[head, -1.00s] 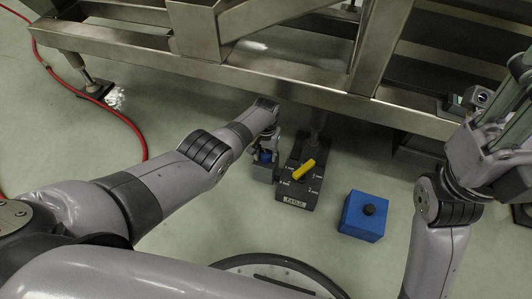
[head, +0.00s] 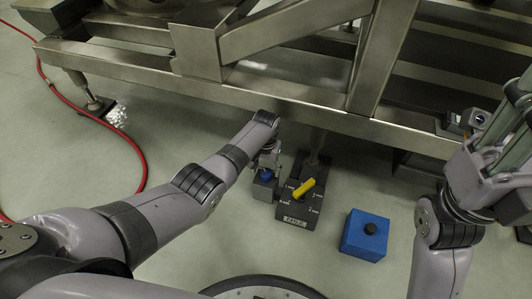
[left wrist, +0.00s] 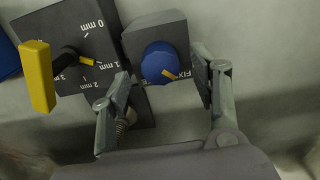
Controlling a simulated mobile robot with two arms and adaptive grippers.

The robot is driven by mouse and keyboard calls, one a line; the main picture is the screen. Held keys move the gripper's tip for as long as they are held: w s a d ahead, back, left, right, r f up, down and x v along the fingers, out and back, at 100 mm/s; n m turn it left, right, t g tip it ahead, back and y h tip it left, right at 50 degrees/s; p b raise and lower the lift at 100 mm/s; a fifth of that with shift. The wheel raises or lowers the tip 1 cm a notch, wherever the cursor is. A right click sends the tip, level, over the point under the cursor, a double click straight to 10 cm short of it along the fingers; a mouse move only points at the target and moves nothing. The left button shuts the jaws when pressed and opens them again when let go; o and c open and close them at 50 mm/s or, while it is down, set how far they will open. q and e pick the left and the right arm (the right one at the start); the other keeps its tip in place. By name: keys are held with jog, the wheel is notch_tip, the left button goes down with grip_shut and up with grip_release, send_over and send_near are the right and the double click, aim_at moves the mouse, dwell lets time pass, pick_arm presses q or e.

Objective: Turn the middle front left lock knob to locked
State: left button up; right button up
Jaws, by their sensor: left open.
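The lock knob (left wrist: 160,62) is a round blue knob with a small orange mark, on a small grey block (left wrist: 150,30) lettered "FIX". In the head view the blue knob (head: 265,174) shows just under my left gripper (head: 267,160). In the left wrist view my left gripper (left wrist: 160,72) is open, with one fingertip on each side of the knob. Gaps show between knob and fingers; whether they are level with it I cannot tell. My right gripper (head: 498,135) is raised at the right edge, away from the knob; its opening is unclear.
Beside the knob, a dark grey box (head: 297,209) carries a yellow lever (head: 305,187) and a millimetre scale. A blue box (head: 364,236) with a black knob stands to the right. A steel frame (head: 300,122) spans behind. A red hose (head: 138,150) lies left.

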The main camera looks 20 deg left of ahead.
aim_at(266, 172)
pick_arm(q)
notch_tip(266, 172, up, 9)
dwell(0.4)
dwell(0.4)
